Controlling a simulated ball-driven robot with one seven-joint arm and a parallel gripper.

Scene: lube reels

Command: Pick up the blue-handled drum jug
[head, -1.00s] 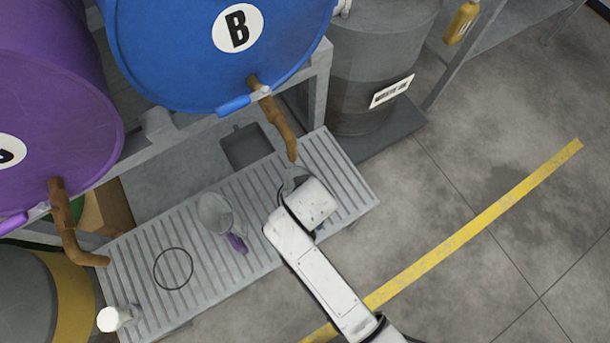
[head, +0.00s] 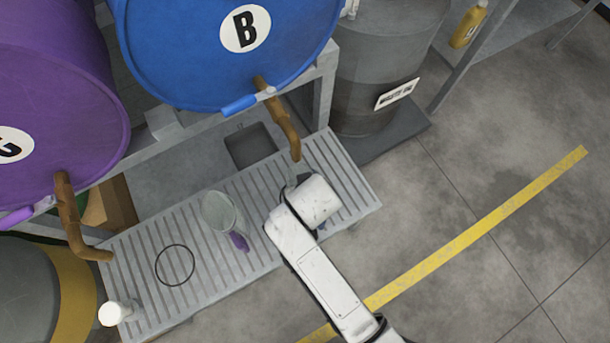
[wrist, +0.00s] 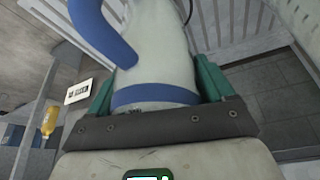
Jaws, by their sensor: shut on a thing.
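The blue-handled drum jug (wrist: 160,50) fills the middle of the wrist view. It has a pale grey body, a blue band near my gripper and a curved blue handle (wrist: 88,30) at the upper left. My gripper (wrist: 155,85) is shut on it, with one green finger on each side of the body. In the head view my white wrist hides nearly all of this jug and my fingers, under the blue drum's tap. I cannot tell whether the jug touches the grate.
A purple-handled jug (head: 220,212) stands on the slatted grate (head: 200,265), left of my arm. A black ring (head: 175,265) and a white bottle (head: 115,313) are further left. The blue drum (head: 190,50) and its brown tap (head: 286,130) are close above my wrist.

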